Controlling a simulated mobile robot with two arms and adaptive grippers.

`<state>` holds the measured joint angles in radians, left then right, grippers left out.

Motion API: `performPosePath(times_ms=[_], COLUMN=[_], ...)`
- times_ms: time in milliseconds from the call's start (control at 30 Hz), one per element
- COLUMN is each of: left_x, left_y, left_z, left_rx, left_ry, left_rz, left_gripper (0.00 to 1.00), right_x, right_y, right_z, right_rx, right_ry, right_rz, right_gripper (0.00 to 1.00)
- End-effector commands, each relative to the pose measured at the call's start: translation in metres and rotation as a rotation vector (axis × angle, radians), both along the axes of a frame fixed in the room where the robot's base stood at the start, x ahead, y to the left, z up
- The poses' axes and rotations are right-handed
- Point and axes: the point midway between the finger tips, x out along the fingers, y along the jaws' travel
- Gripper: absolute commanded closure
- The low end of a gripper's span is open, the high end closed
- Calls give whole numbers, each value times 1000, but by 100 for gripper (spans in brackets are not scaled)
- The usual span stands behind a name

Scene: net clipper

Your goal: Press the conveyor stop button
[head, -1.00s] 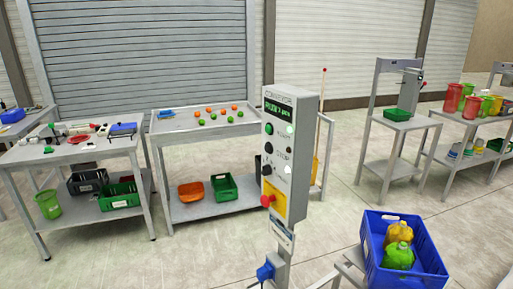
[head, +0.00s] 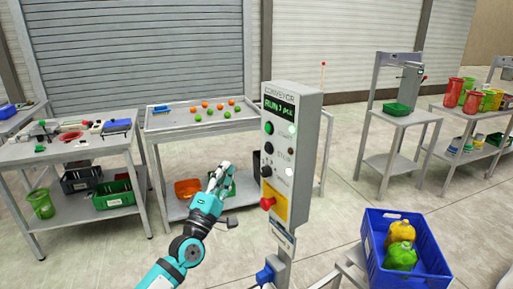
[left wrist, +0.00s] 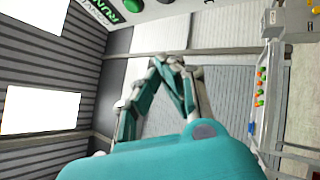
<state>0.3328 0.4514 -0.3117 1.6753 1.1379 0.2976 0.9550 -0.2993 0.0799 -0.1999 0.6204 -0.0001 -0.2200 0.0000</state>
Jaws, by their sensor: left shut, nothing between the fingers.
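The grey conveyor control box (head: 305,150) stands upright on a post in the middle of the head view. Its lit display (head: 279,106) appears to read RUN. Below it are a green button (head: 269,128), a black button (head: 268,148) beside the STOP lettering, another black knob (head: 267,171) and a red mushroom button (head: 267,203) on a yellow plate. My left gripper (head: 220,170) is shut and empty, left of the box and apart from the buttons. In the left wrist view the shut fingers (left wrist: 166,62) show below part of the display (left wrist: 118,10). My right gripper is not in view.
Behind my left arm is a table (head: 165,123) with orange and green balls on top. A tool table (head: 60,155) stands at the left. Open floor lies between.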

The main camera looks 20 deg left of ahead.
Motion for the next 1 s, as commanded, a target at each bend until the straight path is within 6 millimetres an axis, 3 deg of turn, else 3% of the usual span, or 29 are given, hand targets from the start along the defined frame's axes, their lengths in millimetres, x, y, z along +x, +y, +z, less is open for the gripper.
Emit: performPosePath(times_ms=[100, 200, 600, 1000], left_x=[-4, -6, -4, 31], left_y=[-1, -2, -3, -35], left_z=[20, 26, 26, 25], left_rx=[-43, -60, -61, -61], left_ry=[-32, -42, -43, -44], left_rz=[-26, -34, -35, -34], left_gripper=[100, 100, 100, 100], right_x=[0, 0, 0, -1], right_y=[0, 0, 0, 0], right_z=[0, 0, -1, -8], right_rx=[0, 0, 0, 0], right_ry=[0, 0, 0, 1], right_rz=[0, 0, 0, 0], right_gripper=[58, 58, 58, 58])
